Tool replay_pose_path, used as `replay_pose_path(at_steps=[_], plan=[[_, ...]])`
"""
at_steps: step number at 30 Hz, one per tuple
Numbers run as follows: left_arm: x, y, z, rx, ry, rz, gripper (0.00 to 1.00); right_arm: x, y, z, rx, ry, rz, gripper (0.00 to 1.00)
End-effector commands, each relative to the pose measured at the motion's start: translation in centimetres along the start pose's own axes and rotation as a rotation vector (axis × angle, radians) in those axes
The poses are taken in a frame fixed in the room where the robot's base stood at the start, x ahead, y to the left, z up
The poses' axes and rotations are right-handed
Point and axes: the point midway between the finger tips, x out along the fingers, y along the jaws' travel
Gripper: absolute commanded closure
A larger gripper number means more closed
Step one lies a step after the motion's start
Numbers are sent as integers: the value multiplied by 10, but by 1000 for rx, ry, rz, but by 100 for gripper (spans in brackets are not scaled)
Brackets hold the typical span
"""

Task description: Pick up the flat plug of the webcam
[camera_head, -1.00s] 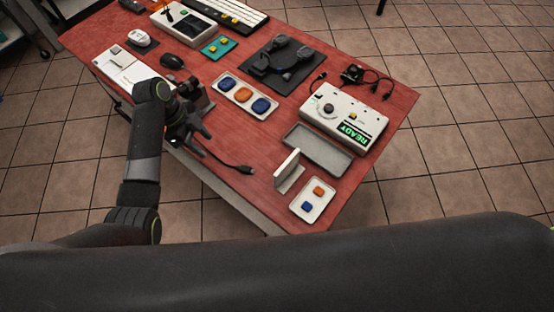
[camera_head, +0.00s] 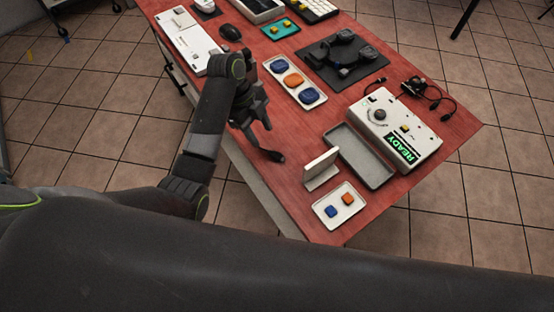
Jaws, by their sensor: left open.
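A small black webcam (camera_head: 413,87) with thin dark cables lies on the far right of the red table, behind the white READY box. A dark plug end (camera_head: 447,116) lies at the right of these cables, near the table's right edge; its exact shape is too small to tell. My left gripper (camera_head: 257,128) is open over the near left edge of the table, well away from the webcam. My right gripper is out of view.
The white READY box (camera_head: 415,145) stands between my left gripper and the webcam, beside a grey tray (camera_head: 345,145). An upright pale plate (camera_head: 321,165) and button trays (camera_head: 338,220) stand nearer. A black mat (camera_head: 317,62) holds dark devices. Red tabletop beside the gripper is clear.

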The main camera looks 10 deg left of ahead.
Motion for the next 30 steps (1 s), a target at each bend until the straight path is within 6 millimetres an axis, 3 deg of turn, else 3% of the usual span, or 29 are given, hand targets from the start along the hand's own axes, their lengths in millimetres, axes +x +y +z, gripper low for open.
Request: replay_pose_path(at_steps=[2,4,13,22,30], plan=[[14,0,1,1,2,-1,55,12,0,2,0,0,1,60],[19,0,-2,0,4,1,55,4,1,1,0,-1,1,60],[39,-2,1,0,2,2,55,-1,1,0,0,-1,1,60],[76,-7,6,-1,2,1,55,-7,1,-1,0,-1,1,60],[84,-7,6,1,0,-1,55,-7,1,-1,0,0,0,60]])
